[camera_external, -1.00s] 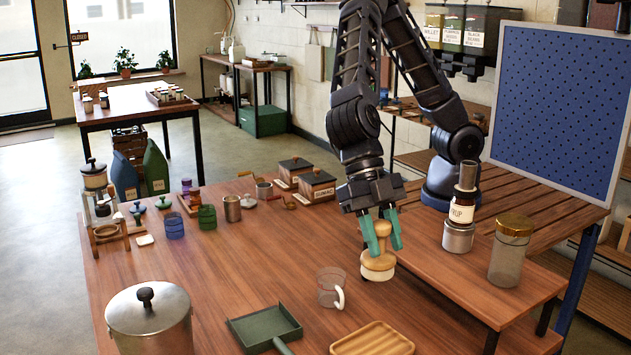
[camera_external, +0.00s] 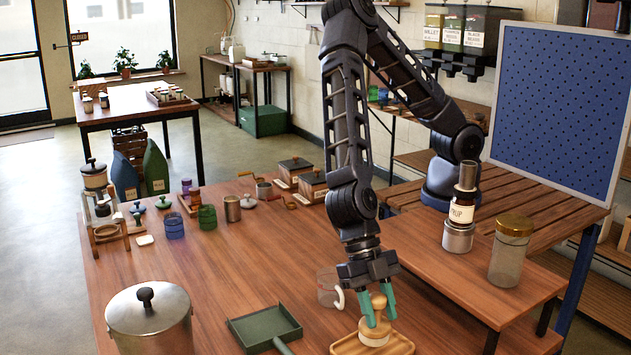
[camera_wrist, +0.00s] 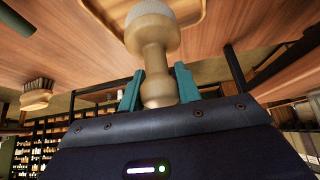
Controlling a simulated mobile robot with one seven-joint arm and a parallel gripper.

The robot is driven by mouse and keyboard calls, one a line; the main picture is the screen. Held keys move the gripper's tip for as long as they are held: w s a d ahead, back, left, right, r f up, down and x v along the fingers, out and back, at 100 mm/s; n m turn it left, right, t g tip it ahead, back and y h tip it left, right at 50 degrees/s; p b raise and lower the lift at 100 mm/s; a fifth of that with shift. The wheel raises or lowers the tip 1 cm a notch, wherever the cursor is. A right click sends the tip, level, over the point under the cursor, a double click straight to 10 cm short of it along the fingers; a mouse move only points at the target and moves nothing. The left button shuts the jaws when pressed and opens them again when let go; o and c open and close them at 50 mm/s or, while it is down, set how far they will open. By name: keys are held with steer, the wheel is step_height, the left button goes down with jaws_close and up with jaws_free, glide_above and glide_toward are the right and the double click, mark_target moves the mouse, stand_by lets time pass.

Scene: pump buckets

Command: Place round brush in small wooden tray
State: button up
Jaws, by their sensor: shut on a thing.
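The round brush (camera_external: 375,334) has a pale wooden knob handle and a round base. My gripper (camera_external: 378,312) is shut on its handle, with a teal finger on each side. The brush is upright, over or in the small wooden tray (camera_external: 343,347) at the front of the table; I cannot tell whether its base touches the tray floor. In the wrist view the brush (camera_wrist: 152,45) stands between the teal fingers (camera_wrist: 157,88), and part of the tray (camera_wrist: 190,12) shows behind its base.
A clear mug (camera_external: 327,288) stands just behind the tray. A green dustpan (camera_external: 264,326) lies to its left, and a metal pot (camera_external: 150,322) stands further left. A raised wooden shelf (camera_external: 480,290) with jars is on the right. The middle of the table is clear.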

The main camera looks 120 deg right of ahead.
mark_target(378, 323)
steer(key=shift+f, duration=2.1)
steer(key=shift+f, duration=0.1)
steer(key=o, duration=1)
